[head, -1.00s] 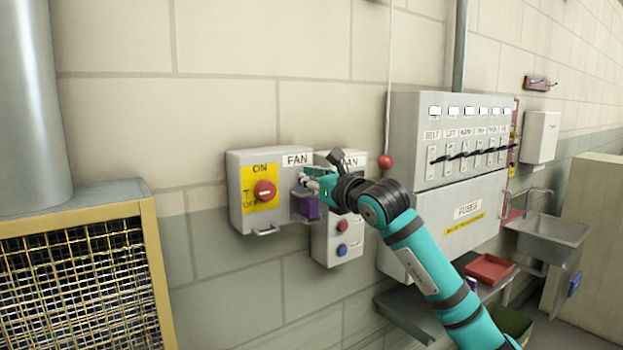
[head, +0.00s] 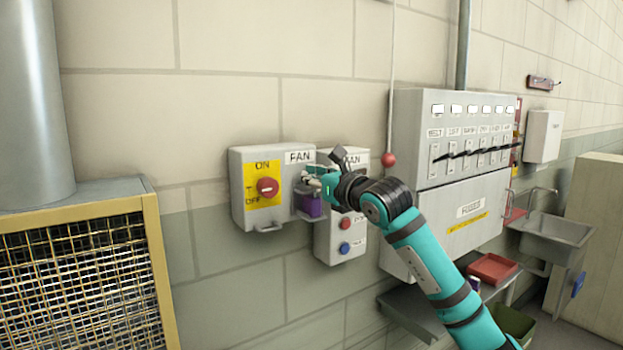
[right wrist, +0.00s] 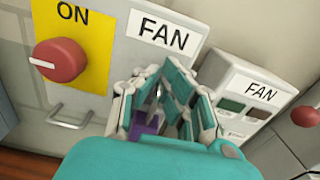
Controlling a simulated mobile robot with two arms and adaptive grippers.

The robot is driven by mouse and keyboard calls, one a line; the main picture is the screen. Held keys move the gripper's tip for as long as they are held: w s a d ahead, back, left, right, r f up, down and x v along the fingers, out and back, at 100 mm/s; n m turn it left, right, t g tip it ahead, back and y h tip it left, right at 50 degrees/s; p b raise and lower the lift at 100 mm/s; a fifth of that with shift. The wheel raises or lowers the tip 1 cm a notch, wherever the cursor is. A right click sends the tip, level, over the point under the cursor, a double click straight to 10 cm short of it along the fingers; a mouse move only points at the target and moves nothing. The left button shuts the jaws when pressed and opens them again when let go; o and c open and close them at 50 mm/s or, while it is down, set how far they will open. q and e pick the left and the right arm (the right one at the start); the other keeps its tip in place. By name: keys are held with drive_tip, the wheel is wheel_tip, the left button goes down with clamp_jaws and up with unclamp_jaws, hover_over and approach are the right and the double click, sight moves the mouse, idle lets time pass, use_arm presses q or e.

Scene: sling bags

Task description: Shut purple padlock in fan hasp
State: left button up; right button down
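The purple padlock (head: 312,205) is at the right side of the grey fan switch box (head: 250,215), by a grey hasp bracket below my right gripper (head: 311,181). In the right wrist view, part of the padlock (right wrist: 148,128) shows purple between the fingers of my right gripper (right wrist: 160,85). The finger pads stand apart, with a thin metal part between them, perhaps the shackle. The fingers and palm hide most of the padlock, so I cannot see whether the shackle is closed. The red knob (head: 268,187) is on the yellow plate. My left gripper is not in view.
A second fan box with red and blue buttons (head: 345,248) is just right and partly behind my arm. The fuse cabinet (head: 470,205), shelf and sink stand farther right. A yellow-framed mesh cage (head: 150,250) stands at left.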

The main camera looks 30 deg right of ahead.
drive_tip(key=c, duration=0.7)
unclamp_jaws()
drive_tip(key=shift+c, duration=0.2)
drive_tip(key=shift+s, duration=0.1)
drive_tip(key=shift+s+f+b, duration=0.1)
drive_tip(key=shift+s+b, duration=0.35)
drive_tip(key=shift+b, duration=0.05)
drive_tip(key=s+b, duration=0.3)
drive_tip(key=s, duration=0.3)
drive_tip(key=shift+d+b, duration=0.3)
drive_tip(key=shift+b, duration=0.05)
